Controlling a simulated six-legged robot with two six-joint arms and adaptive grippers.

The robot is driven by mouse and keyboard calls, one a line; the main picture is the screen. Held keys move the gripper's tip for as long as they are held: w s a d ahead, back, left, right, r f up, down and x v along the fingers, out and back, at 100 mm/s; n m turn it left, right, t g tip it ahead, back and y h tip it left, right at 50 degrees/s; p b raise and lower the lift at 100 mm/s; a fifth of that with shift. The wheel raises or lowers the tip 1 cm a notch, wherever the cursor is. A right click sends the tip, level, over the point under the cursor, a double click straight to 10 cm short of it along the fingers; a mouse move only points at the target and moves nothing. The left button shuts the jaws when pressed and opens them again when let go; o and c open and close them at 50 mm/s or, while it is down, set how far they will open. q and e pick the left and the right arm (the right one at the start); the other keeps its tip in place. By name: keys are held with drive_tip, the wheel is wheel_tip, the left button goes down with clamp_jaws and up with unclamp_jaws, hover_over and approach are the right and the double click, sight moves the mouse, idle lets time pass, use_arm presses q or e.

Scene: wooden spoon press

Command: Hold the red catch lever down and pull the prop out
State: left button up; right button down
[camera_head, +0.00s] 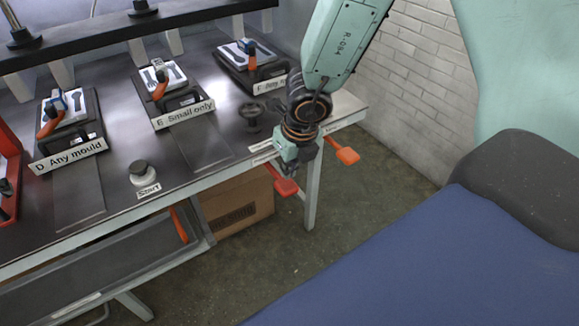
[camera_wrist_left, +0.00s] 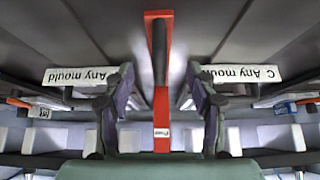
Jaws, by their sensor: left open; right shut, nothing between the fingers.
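The red catch lever (camera_head: 285,187) sticks out below the front edge of the bench near its right end. My right gripper (camera_head: 289,168) is shut and empty, directly above the lever's red paddle. I cannot tell whether it touches it. An orange paddle (camera_head: 347,155) sticks out to the right of the gripper; I cannot tell whether it is the prop. My left gripper (camera_wrist_left: 160,72) shows only in the left wrist view, with its fingers open. A red bar with a dark handle (camera_wrist_left: 160,50) lies in line with the gap between them; I see no contact.
The bench (camera_head: 205,145) carries mould stations D (camera_head: 68,110), E (camera_head: 170,80) and F (camera_head: 250,60), plus a Start button (camera_head: 143,175). A red frame (camera_head: 8,170) stands at the left edge. A cardboard box (camera_head: 235,205) sits under the bench. The floor in front is clear.

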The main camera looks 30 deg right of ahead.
use_arm(q)
drive_tip(key=shift+v, duration=2.85)
drive_tip(key=shift+f, duration=0.1)
use_arm(e)
drive_tip(key=shift+s, duration=0.1)
